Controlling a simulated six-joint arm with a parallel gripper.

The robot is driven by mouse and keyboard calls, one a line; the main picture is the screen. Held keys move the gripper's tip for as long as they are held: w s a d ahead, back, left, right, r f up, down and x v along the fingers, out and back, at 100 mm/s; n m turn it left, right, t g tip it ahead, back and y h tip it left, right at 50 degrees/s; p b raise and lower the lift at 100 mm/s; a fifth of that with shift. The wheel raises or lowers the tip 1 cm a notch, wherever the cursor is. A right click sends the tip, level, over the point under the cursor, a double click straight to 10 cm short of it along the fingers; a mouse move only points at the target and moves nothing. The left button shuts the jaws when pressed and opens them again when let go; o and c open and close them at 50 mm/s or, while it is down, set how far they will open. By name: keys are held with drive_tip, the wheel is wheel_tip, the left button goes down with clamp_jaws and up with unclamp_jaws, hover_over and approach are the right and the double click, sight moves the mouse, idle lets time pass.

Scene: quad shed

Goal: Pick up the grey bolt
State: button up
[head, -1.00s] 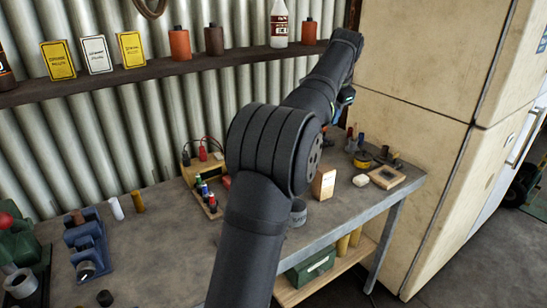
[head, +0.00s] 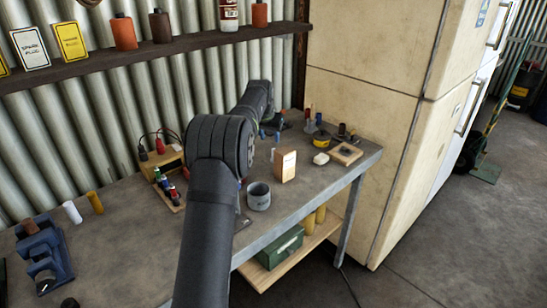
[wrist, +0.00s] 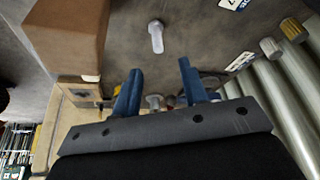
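The grey bolt (wrist: 156,36) shows in the wrist view on the grey bench top, near the top and beyond my fingertips. A small pale shape in the head view (head: 272,154), just left of a tan box, may be the same bolt. My gripper (wrist: 158,88) has two blue fingers spread wide apart, with nothing held between them. In the head view my gripper (head: 269,135) is low over the bench behind the box, partly hidden by my arm. The bolt is apart from both fingers.
The tan box (head: 285,165) stands close by, also in the wrist view (wrist: 66,32). A grey can (head: 259,197) stands in front. The corrugated wall (wrist: 285,95) is near.

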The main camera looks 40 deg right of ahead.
drive_tip(key=x, duration=0.9)
drive_tip(key=shift+s+d, duration=0.1)
drive_tip(key=shift+d, duration=0.1)
clamp_jaws()
